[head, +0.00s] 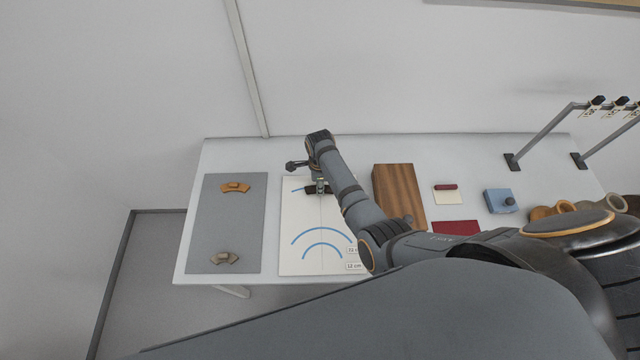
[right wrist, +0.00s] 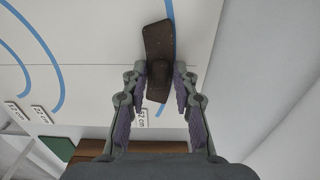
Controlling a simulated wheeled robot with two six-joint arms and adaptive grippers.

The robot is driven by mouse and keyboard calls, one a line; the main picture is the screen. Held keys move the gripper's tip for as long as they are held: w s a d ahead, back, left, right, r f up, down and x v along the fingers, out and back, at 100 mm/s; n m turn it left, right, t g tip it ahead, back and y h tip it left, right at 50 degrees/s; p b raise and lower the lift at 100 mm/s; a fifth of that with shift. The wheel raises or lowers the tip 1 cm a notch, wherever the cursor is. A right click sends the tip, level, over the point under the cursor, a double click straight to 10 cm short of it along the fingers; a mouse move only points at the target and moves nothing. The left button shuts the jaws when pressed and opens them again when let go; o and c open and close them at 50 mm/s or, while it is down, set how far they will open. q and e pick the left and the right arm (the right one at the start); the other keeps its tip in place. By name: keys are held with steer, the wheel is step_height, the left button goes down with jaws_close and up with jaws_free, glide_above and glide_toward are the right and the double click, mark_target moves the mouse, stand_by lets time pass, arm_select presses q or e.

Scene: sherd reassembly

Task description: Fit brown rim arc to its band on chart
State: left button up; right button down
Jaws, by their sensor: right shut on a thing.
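The brown rim arc (right wrist: 156,38) is a dark, slightly curved piece with a small raised block in its middle. My right gripper (right wrist: 160,72) is shut on that block. In the head view my right gripper (head: 320,186) is over the upper part of the white chart (head: 298,262). The arc lies along the outermost blue band (right wrist: 171,14) in the right wrist view, covering part of it, with some blue showing to its right. I cannot tell whether it touches the chart. Two lower blue bands (head: 322,230) are clear. My left gripper is not in view.
A grey mat (head: 225,218) on the left holds an orange sherd (head: 235,187) and a grey-tan sherd (head: 224,259). A wooden block (head: 398,190) stands right of the chart, near my right arm. A blue box (head: 500,200) and a rack (head: 545,130) are further right.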

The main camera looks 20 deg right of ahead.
stand_by(0.3)
steer(key=c, duration=1)
jaws_free()
steer(key=shift+o, duration=0.4)
steer(key=o, duration=0.4)
steer(key=shift+o, duration=0.2)
step_height(320, 180, up, 8)
steer(key=p, duration=0.9)
